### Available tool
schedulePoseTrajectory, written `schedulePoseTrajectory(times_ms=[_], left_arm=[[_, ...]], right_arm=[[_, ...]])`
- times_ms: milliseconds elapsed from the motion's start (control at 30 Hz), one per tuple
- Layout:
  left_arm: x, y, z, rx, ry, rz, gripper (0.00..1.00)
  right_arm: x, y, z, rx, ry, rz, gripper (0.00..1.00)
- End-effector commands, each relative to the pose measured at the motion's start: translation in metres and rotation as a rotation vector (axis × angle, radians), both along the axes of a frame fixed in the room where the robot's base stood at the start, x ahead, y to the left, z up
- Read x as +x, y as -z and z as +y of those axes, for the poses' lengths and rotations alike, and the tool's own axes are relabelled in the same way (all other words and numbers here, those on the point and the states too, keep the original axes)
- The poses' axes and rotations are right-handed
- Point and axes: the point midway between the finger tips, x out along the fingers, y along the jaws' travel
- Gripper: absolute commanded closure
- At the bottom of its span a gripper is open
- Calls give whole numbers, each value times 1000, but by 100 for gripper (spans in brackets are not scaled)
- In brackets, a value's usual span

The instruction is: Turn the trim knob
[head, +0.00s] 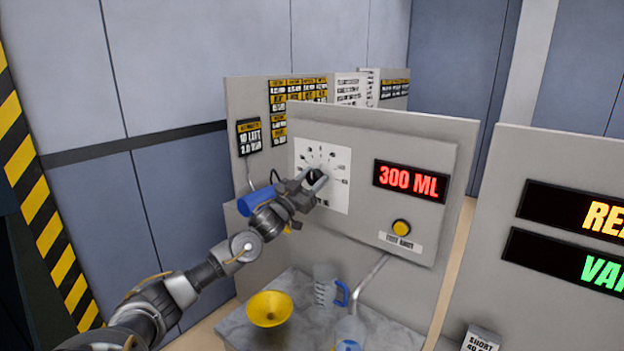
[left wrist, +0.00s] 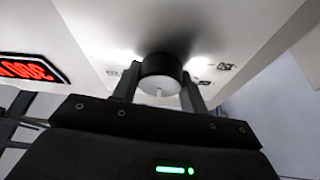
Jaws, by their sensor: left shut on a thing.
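The trim knob (head: 315,177) is a dark round knob on a white square dial plate (head: 337,157) with marks around it, on the grey panel. My left gripper (head: 316,183) is shut on the knob. In the left wrist view the black knob (left wrist: 161,72) with a white pointer mark sits between the two fingers of the left gripper (left wrist: 160,92). The fingers hide part of the knob and the lower left of the dial in the head view. A red display (head: 409,181) right of the dial reads 300 ML. My right gripper is not in view.
A yellow button (head: 401,228) sits below the display. A yellow funnel (head: 269,309), a clear jug with a blue handle (head: 326,286) and a metal spout (head: 368,278) are at the counter (head: 290,284) below. Another panel (head: 560,160) with displays stands at right.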

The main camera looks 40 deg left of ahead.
Motion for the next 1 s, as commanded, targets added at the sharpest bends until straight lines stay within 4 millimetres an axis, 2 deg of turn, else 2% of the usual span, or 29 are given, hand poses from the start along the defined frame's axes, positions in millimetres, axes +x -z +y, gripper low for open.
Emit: schedulePoseTrajectory(times_ms=[33, 267, 467, 1000], left_arm=[[0, 0, 5, 1, -1, 1, 80], [0, 0, 2, 25, -3, -1, 80], [-1, 1, 1, 120, -3, 0, 80], [0, 0, 0, 607, -3, 10, 80]], right_arm=[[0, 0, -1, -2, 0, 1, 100], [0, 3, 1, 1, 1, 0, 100], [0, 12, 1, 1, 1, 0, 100], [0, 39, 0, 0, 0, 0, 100]])
